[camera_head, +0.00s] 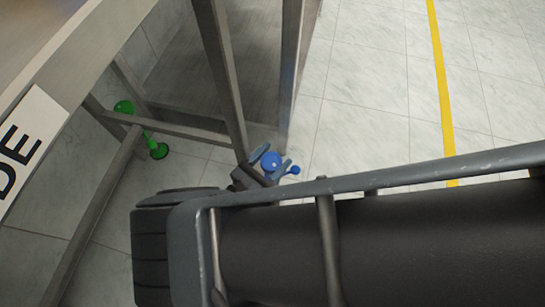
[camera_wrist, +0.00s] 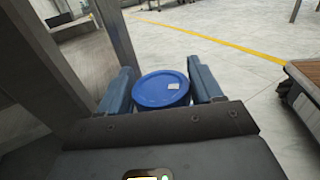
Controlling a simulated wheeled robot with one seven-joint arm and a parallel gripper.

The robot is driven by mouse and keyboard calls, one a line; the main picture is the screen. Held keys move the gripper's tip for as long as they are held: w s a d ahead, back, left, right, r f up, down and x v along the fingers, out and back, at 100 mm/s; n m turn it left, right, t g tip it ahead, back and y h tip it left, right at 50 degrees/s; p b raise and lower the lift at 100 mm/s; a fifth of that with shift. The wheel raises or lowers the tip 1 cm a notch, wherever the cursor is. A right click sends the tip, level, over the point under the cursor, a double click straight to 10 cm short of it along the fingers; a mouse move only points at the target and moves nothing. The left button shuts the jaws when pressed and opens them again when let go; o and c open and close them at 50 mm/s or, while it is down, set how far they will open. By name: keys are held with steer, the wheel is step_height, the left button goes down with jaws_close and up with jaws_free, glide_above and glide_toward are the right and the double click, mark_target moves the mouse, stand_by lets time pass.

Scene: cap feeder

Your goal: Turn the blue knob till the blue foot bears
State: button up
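The blue knob (camera_wrist: 161,90) is a round disc with a small pale mark on its top, seen from close up in the wrist view. My gripper (camera_wrist: 161,86) has one grey-blue finger on each side of it, and both fingers appear to touch its rim. In the head view the blue knob (camera_head: 271,160) shows as a small blue round beside a table leg, with my gripper (camera_head: 269,162) around it.
A metal table leg (camera_head: 222,80) stands close beside the knob. A green knob (camera_head: 124,107) with a green foot (camera_head: 158,151) is farther left under the frame. A yellow line (camera_head: 440,90) crosses the open tiled floor at right. A wooden-topped piece (camera_wrist: 306,75) stands at the wrist view's right.

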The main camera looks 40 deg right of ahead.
steer(key=o, duration=0.4)
steer(key=shift+w+a, duration=0.1)
steer(key=shift+c, duration=0.2)
steer(key=shift+n+t, duration=0.3)
steer(key=shift+t, duration=0.2)
